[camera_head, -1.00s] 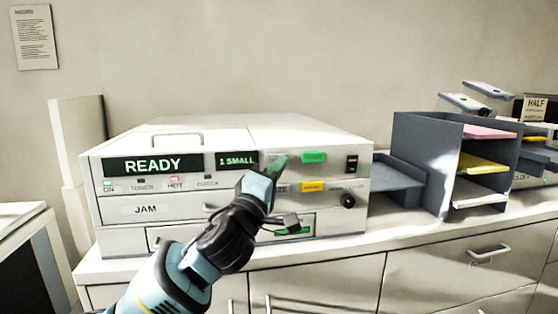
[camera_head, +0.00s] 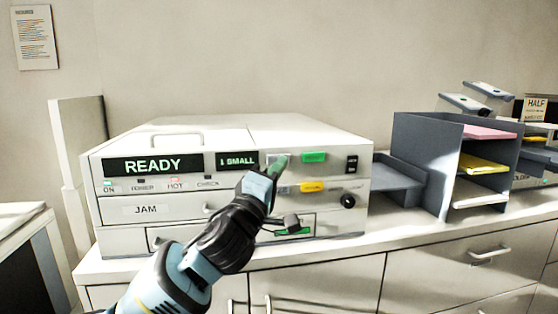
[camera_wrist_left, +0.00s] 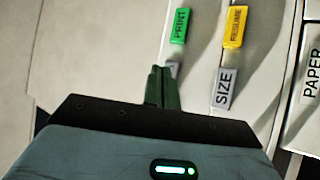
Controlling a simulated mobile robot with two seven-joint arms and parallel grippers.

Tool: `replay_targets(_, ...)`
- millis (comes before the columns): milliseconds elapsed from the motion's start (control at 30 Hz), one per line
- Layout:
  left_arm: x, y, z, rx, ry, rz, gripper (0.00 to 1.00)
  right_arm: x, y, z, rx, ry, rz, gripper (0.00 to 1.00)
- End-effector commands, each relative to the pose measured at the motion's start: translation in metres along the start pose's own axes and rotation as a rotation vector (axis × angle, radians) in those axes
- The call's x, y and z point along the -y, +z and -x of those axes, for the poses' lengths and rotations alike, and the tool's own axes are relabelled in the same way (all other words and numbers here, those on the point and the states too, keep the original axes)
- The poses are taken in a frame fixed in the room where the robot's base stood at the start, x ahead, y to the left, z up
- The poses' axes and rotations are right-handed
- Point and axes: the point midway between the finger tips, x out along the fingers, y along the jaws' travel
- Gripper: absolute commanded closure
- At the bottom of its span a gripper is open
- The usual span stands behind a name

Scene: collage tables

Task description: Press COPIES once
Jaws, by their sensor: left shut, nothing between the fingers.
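The copier (camera_head: 230,138) stands on the counter, with displays reading READY and 1 SMALL. My left gripper (camera_head: 277,168) is shut and empty, its fingertips at the upper-left grey button (camera_head: 271,158) on the button panel. In the left wrist view, the closed fingers (camera_wrist_left: 162,86) cover most of that grey button (camera_wrist_left: 174,68), so its label is hidden. I cannot tell whether the tips touch it. The green PRINT button (camera_wrist_left: 180,26), yellow RESUME button (camera_wrist_left: 233,27) and grey SIZE button (camera_wrist_left: 224,89) are beside it. My right gripper is not in view.
A black switch (camera_head: 352,164) and a dark knob (camera_head: 348,201) are right of the buttons. A grey output tray (camera_head: 398,178) and a paper sorter (camera_head: 425,160) stand further right. Drawers marked JAM (camera_head: 147,209) and PAPER (camera_wrist_left: 312,75) are on the copier's front.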

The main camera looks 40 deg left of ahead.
Motion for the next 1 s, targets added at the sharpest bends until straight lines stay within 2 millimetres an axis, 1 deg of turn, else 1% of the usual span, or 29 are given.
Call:
replay_targets(667, 0.0002, -0.0002, -0.0002, 0.0, 0.0, 0.0, 1.0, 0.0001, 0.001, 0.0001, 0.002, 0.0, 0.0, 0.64)
replay_targets(1000, 0.0046, -0.004, -0.0059, 0.0, 0.0, 0.001, 1.0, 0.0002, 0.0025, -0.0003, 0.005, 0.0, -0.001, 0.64)
